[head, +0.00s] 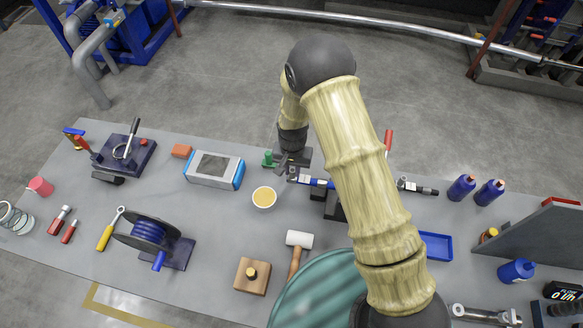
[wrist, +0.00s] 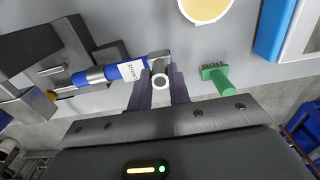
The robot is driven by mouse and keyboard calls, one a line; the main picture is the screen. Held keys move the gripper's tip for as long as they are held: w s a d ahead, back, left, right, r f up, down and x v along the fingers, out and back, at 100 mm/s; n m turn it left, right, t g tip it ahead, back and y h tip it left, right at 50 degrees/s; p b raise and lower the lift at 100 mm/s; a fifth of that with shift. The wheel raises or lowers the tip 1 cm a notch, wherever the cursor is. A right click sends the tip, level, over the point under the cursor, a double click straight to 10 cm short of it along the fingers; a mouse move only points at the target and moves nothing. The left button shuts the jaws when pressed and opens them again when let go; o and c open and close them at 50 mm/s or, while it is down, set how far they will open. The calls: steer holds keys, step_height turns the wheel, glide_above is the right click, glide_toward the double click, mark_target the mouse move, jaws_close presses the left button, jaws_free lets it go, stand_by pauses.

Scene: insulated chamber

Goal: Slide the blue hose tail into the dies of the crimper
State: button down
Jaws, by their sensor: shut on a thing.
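My gripper (head: 291,170) is shut on the elbow-like metal end fitting of the blue hose tail (head: 317,182). In the wrist view my two dark fingers (wrist: 160,88) close on either side of the fitting's round white-rimmed end. A dark block with a metal lever, seemingly the crimper (wrist: 52,45), stands at the left, close to that end. In the head view my arm hides most of it (head: 336,207). I cannot tell whether the end is inside the dies.
A bowl of yellow stuff (head: 264,197) and a blue-ended box (head: 214,169) are nearby. A mallet (head: 299,240) lies towards the front. Blue bottles (head: 461,188) stand to the right.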

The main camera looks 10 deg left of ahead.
glide_toward(326, 182)
steer(key=shift+s+f+b, duration=0.1)
steer(key=shift+f+b, duration=0.25)
steer(key=shift+f, duration=2.25)
steer(key=shift+f+b, duration=0.65)
steer(key=shift+f, duration=0.2)
steer(key=shift+f, duration=0.25)
steer(key=c, duration=1.2)
jaws_free()
steer(key=shift+c, duration=0.2)
steer(key=shift+r, duration=0.15)
steer(key=shift+a+r+b, duration=0.1)
steer(key=shift+r+b, duration=0.75)
steer(key=shift+r, duration=2.05)
